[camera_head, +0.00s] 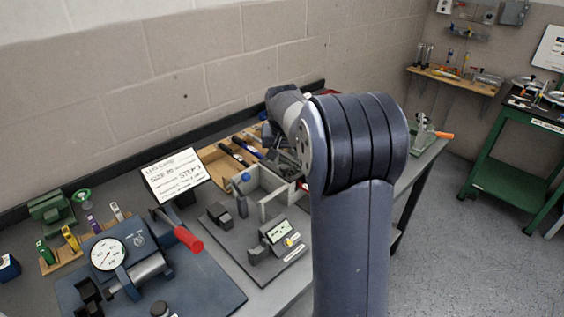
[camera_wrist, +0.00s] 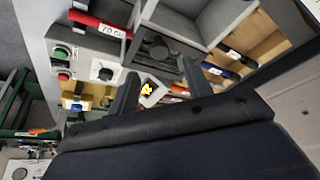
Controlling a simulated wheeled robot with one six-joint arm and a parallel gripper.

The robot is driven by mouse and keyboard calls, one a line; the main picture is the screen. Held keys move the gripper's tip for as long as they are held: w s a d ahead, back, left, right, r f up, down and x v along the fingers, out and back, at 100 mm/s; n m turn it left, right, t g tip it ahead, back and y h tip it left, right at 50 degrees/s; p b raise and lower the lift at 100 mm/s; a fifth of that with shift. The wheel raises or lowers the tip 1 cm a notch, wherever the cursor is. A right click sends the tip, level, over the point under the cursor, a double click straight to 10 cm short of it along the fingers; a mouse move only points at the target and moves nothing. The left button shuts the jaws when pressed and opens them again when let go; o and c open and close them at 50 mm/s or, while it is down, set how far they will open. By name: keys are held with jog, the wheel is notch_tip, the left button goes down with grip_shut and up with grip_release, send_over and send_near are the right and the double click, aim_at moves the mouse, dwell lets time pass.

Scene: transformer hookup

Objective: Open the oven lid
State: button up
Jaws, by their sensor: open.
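My gripper (camera_wrist: 162,78) shows in the wrist view with its two dark fingers apart and nothing held between them. A dark block with a round knob (camera_wrist: 158,48) lies just beyond the fingertips. A small white panel with a yellow knob (camera_wrist: 148,90) shows between the fingers. A light grey walled box (camera_wrist: 205,22) stands just past them. In the head view, my arm hides the gripper. I cannot tell for sure which part is the oven lid.
A blue plate with a dial gauge (camera_head: 107,254) and red handle (camera_head: 188,239) lies at the front left. A white sign (camera_head: 174,175) stands behind it. Wooden trays of tools (camera_head: 235,150) lie along the wall. A green cart (camera_head: 515,165) stands apart at right.

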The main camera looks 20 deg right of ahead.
aim_at(284, 167)
jog(key=p+x, duration=0.1)
jog(key=x, duration=0.5)
jog(key=shift+w+f, duration=0.2)
jog(key=shift+f, duration=0.05)
grip_shut()
dwell(0.3)
